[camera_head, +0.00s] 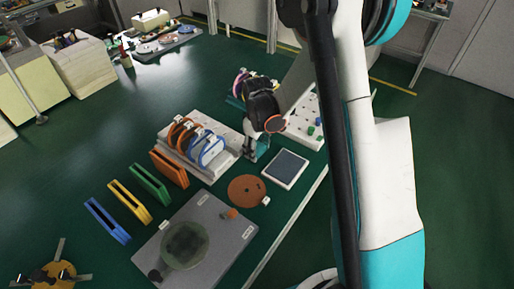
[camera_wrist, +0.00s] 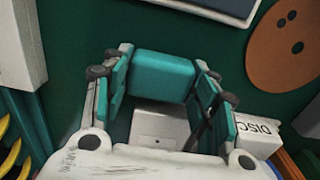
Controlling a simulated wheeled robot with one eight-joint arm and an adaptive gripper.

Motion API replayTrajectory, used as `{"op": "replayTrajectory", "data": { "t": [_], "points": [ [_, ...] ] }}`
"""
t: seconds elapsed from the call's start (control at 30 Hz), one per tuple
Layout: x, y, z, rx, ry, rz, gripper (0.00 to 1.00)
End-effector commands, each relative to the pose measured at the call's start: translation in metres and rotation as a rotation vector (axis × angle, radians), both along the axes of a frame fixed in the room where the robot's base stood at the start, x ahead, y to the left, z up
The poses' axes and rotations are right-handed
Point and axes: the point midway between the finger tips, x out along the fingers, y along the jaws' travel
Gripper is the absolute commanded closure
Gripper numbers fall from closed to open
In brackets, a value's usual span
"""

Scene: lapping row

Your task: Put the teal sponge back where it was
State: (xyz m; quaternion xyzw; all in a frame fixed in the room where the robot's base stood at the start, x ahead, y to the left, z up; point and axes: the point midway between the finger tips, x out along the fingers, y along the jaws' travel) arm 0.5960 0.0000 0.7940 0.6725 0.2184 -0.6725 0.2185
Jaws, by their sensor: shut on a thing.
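The teal sponge (camera_wrist: 163,76) is a rounded block held between the two fingers of my gripper (camera_wrist: 160,82) in the wrist view. The fingers press on its left and right ends. A pale block (camera_wrist: 158,124) shows between the fingers, nearer the palm; I cannot tell whether it touches the sponge. In the head view my gripper (camera_head: 256,150) points down over the green bench, between the rack of ring-shaped pieces and the dark-topped plate. The sponge is too small there to tell apart from my fingers. Its height above the bench is unclear.
The dark-topped plate (camera_head: 285,168) and an orange disc with holes (camera_head: 248,190) lie close by. The rack (camera_head: 208,165) holds several upright coloured rings to the left. A grey lapping plate (camera_head: 226,225) is nearer, and a white pegged board (camera_head: 305,122) is behind.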

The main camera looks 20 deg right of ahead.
Motion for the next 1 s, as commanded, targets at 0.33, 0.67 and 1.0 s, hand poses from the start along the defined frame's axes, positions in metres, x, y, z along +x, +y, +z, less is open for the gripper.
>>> {"op": "replayTrajectory", "data": {
  "t": [0.33,0.67,1.0],
  "points": [
    [0.0,0.0,-0.002,0.0,0.0,0.0,0.27],
    [0.0,0.0,0.009,0.0,0.0,0.0,0.27],
    [0.0,0.0,0.078,0.0,0.0,0.0,0.27]
  ]
}}
